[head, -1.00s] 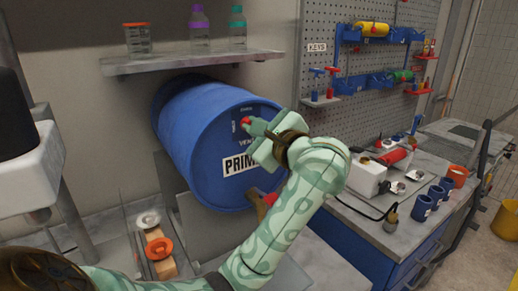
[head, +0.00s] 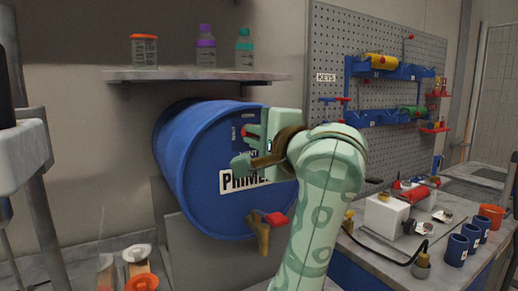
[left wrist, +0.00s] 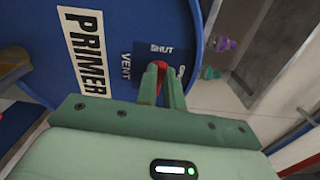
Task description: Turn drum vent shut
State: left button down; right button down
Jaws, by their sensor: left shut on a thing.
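The blue drum (head: 190,190) lies on its side below a shelf, its round front with the PRIMER label facing me. The red vent handle (head: 245,131) sits on a dark plate high on that front. My left gripper (head: 246,147) is at the vent. In the left wrist view the vent handle (left wrist: 160,65) shows between the two green fingertips (left wrist: 160,82), which are shut on it. The plate (left wrist: 148,72) reads VENT and SHUT, with another word partly hidden by a finger. My right gripper is in neither view.
A brass tap (head: 263,238) with a red handle (head: 275,218) sticks out below the label, close to my left arm. The shelf (head: 200,76) holds bottles above the drum. A bench with a white device (head: 390,213) and blue cups (head: 457,250) stands at right.

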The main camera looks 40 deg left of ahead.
pick_arm(q)
jog(key=shift+f+n+b, duration=0.15)
jog(key=shift+n+b, duration=0.2)
jog(key=shift+n, duration=0.05)
jog(key=c, duration=1.5)
grip_release()
jog(key=p+v, duration=0.1)
jog(key=v, duration=1.5)
jog(key=shift+d, duration=0.15)
